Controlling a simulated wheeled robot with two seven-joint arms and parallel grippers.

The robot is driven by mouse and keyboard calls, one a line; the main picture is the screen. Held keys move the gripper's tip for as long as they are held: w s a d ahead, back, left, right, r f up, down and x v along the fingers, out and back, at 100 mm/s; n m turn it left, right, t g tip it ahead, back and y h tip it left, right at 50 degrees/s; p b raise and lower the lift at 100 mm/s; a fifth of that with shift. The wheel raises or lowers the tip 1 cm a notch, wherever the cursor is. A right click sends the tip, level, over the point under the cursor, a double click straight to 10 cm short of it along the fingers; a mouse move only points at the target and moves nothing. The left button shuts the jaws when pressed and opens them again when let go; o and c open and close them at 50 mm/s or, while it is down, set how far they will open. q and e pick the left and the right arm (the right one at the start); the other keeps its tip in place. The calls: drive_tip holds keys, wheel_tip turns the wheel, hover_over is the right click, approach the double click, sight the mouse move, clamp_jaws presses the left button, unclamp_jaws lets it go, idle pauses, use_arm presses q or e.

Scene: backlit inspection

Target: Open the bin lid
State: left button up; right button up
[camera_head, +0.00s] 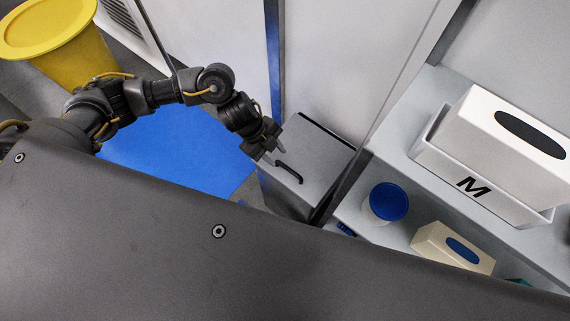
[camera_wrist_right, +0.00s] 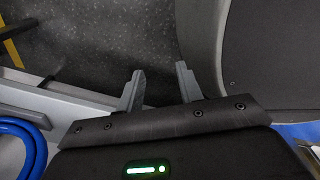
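A grey box-like bin (camera_head: 318,150) with a flat top stands at the centre of the head view. A black bar handle (camera_head: 289,172) sits on its top. My left gripper (camera_head: 272,156) is just above and beside the handle's upper end, its fingers apart with nothing seen between them. I cannot tell if a finger touches the handle. The grey lid looks closed. A yellow round bin (camera_head: 68,70) with a yellow lid (camera_head: 45,22) stands at upper left, lid on. My right gripper (camera_wrist_right: 160,87) is open and empty in the right wrist view, over dark speckled floor.
A shelf unit at right holds a white box (camera_head: 510,135) in a tray marked M (camera_head: 475,187), a blue-lidded tub (camera_head: 387,203) and a cream box (camera_head: 452,248). A blue surface (camera_head: 175,150) lies below my left arm. A blue hose (camera_wrist_right: 25,135) shows in the right wrist view.

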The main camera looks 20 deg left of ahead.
sight(288, 168)
use_arm(q)
drive_tip(key=x, duration=0.6)
drive_tip(key=shift+b, duration=0.35)
drive_tip(key=shift+d+f, duration=0.35)
drive_tip(key=shift+f, duration=0.3)
use_arm(e)
drive_tip(key=shift+d+f, duration=0.25)
drive_tip(key=shift+d, duration=0.2)
drive_tip(key=shift+d+f, duration=0.2)
drive_tip(key=shift+d, duration=0.25)
use_arm(q)
drive_tip(key=shift+c, duration=0.2)
use_arm(e)
drive_tip(key=shift+a, duration=0.1)
use_arm(q)
clamp_jaws()
use_arm(e)
drive_tip(key=shift+a, duration=0.5)
